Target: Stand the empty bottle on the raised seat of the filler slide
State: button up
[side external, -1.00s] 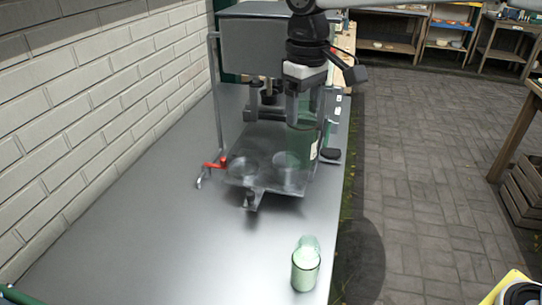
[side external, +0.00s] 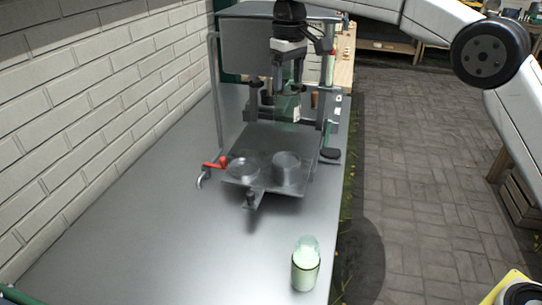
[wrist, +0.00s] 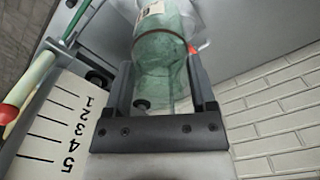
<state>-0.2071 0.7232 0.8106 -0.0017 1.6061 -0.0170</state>
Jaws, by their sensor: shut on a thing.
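My gripper (side external: 289,86) is shut on a clear green glass bottle (side external: 287,108), which looks empty. The wrist view shows the bottle (wrist: 163,62) between my two dark fingers, with a pale label on its side. In the side view the bottle is above and behind the slide, apart from it. The filler slide (side external: 248,183) is a grey metal plate low in front of the filler frame. It carries a raised round seat (side external: 288,170) on the right and a flatter round seat (side external: 243,169) on the left. Both seats are bare.
A red-handled lever (side external: 216,163) is at the slide's left edge. A bottle with pale contents (side external: 305,265) stands at the front right of the steel bench (side external: 165,225). Frame posts flank the slide. The wrist view shows a numbered scale (wrist: 62,120). The bench front is mostly clear.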

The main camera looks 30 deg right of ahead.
aim_at(288, 121)
jog(key=shift+w+d+f, duration=0.2)
jog(key=shift+w+d, duration=0.6)
jog(key=shift+w, duration=0.15)
jog(key=shift+f, duration=2.7)
jog(key=shift+f, duration=1.95)
jog(key=shift+f, duration=1.3)
jog(key=o, duration=1.3)
